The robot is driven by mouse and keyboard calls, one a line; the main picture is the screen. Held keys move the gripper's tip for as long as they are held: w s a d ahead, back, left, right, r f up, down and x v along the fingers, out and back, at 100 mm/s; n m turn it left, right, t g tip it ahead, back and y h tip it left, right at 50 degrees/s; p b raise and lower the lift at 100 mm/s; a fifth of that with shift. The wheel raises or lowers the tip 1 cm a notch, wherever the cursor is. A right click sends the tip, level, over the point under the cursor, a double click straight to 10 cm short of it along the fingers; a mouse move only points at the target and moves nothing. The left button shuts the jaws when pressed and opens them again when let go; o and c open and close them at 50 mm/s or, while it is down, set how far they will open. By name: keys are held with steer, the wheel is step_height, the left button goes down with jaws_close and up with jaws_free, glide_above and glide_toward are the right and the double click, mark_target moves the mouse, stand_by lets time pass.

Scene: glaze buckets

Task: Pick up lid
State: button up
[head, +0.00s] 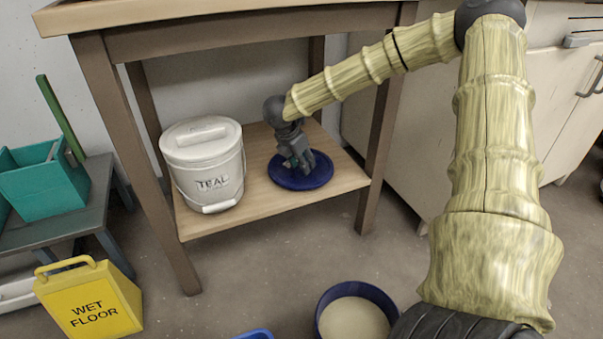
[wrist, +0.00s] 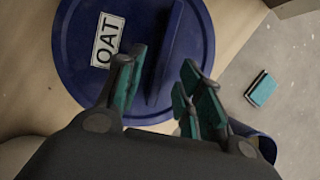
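A round dark blue lid (head: 316,178) lies on the low wooden shelf, right of the white bucket. In the wrist view the lid (wrist: 85,65) has a white label reading OAT and a raised blue handle ridge (wrist: 167,50). My gripper (head: 300,165) is just over the lid. In the wrist view my gripper (wrist: 162,95) is open, with its teal-padded fingers apart and the near end of the ridge between them. I cannot tell whether a finger touches the lid.
A white lidded bucket (head: 203,172) marked TEAL stands on the shelf (head: 235,220), under a tabletop (head: 220,14). A blue bucket (head: 323,312) with pale contents is on the floor. A yellow wet-floor sign (head: 90,302) stands left. A small teal block (wrist: 262,89) lies beyond the shelf.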

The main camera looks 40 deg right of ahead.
steer(key=shift+x, duration=0.95)
steer(key=shift+r, duration=0.1)
jaws_close()
